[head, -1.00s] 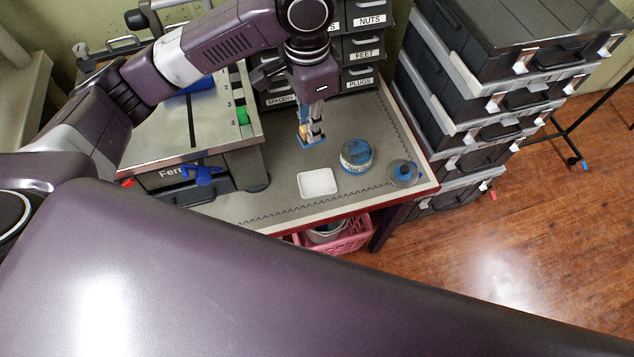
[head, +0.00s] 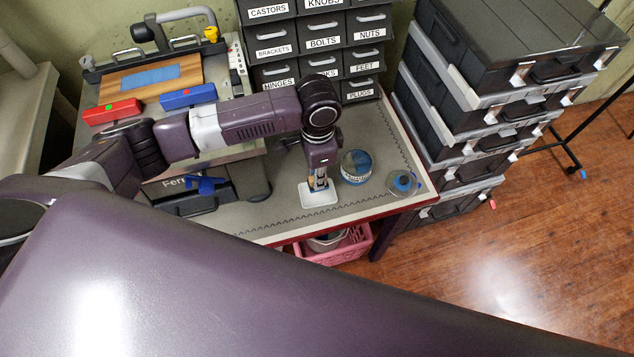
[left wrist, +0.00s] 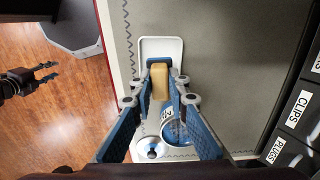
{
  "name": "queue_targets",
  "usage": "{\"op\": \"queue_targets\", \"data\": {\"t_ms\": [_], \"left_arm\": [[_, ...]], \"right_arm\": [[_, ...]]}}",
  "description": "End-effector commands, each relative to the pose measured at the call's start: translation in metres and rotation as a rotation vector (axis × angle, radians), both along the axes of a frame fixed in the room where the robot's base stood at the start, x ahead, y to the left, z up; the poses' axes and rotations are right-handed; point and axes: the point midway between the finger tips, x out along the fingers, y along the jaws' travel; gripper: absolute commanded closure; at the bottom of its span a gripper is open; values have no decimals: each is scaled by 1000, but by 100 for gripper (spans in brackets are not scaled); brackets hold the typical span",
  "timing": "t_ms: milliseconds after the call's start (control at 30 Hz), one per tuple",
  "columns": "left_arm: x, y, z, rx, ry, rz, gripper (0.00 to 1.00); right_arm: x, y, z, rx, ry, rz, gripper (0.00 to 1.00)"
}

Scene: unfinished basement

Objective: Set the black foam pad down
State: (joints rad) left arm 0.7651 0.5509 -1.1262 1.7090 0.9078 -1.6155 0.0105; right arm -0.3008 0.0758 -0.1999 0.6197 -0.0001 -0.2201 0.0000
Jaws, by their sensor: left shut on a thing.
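My left gripper (head: 319,184) is over the white dish (head: 320,198) near the front of the bench. In the left wrist view its fingers (left wrist: 160,66) are shut on a tan block-like piece (left wrist: 160,84), with the white dish (left wrist: 161,46) behind the fingertips. I cannot make out a clearly black foam pad; whether the held piece touches the dish is hidden. My right gripper (left wrist: 50,73) shows at the left edge of the left wrist view, over the floor, with its fingers apart and empty.
A blue-labelled round tin (head: 356,166) and a small round jar (head: 402,183) stand right of the dish. Labelled drawers (head: 320,44) stand behind, stacked cases (head: 470,110) to the right. A pink basket (head: 338,248) is below the bench edge.

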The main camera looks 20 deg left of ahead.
Motion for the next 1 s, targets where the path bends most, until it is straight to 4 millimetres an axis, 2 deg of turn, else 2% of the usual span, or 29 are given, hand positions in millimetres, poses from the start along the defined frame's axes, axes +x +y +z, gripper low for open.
{"op": "queue_targets", "data": {"t_ms": [367, 767, 800, 933, 1000], "left_arm": [[-1, 0, -44, 2, 1, 1, 100], [0, 0, -50, 0, 0, 0, 100], [0, 0, -49, 0, 0, 0, 82], [0, 0, -49, 0, 0, 0, 67], [0, 0, -49, 0, 0, 0, 67]], "right_arm": [[0, -3, 4, -4, -1, 2, 65], [0, -5, 4, -5, 0, 3, 65], [0, -5, 4, -5, 0, 3, 65], [0, -5, 4, -5, -1, 3, 65], [1, -5, 4, -5, -1, 3, 65]]}}
